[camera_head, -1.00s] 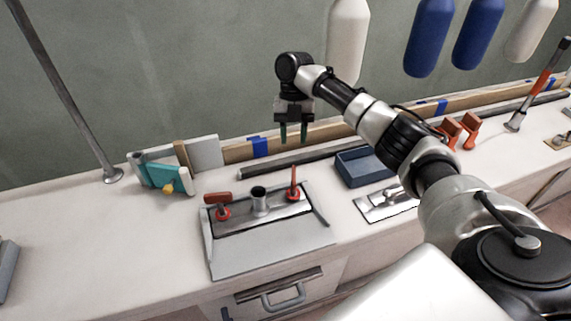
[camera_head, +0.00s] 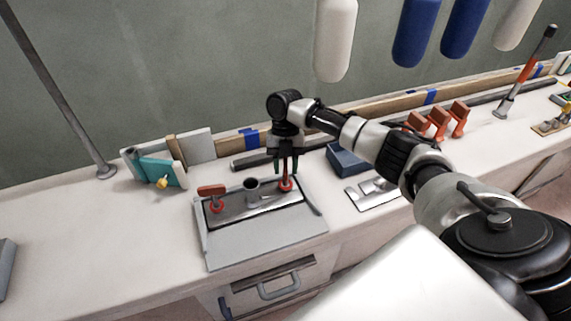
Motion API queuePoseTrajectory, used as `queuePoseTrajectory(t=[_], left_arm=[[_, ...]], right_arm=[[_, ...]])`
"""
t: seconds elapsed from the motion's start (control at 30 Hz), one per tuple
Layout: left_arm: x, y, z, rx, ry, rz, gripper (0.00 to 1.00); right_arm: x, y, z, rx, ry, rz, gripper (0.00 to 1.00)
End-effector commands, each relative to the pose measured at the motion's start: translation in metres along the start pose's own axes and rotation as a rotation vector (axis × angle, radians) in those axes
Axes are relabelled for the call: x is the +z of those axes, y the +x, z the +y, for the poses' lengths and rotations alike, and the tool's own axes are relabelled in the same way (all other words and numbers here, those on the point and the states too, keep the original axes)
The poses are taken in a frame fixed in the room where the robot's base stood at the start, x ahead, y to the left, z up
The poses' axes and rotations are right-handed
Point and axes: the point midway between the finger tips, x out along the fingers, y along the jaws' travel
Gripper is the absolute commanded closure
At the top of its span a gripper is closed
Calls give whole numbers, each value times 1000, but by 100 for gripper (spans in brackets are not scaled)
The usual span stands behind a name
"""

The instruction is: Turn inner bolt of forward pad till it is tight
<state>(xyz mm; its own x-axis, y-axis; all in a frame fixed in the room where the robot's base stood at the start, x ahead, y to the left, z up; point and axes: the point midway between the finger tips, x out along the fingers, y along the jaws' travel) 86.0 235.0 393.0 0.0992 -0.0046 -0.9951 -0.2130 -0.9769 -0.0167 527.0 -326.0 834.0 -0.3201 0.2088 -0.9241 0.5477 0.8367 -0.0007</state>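A metal plate (camera_head: 232,216) lies on a light grey board (camera_head: 262,243) on the bench. I cannot tell which is the inner one. My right gripper (camera_head: 287,167) points down at the right bolt, its dark green fingers apart, one on each side of the upright handle. Contact with the handle cannot be made out. My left gripper is not in view.
A blue tray (camera_head: 345,160) and a flat metal plate (camera_head: 371,194) lie right of the board. A teal block (camera_head: 158,172) and a tall pole (camera_head: 62,95) stand to the left. Fenders (camera_head: 335,40) hang above.

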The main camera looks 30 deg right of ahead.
Motion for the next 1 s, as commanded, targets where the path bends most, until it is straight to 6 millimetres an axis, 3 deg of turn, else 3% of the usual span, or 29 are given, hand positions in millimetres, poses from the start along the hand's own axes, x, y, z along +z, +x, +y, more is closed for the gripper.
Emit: queuePoseTrajectory(t=[0.03,0.23,0.63,1.0], left_arm=[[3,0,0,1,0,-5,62],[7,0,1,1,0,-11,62],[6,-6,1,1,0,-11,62],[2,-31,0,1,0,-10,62]], right_arm=[[0,0,0,0,0,0,71],[0,0,0,0,0,0,100],[0,-2,0,21,48,0,100],[-2,-5,0,123,296,3,100]])
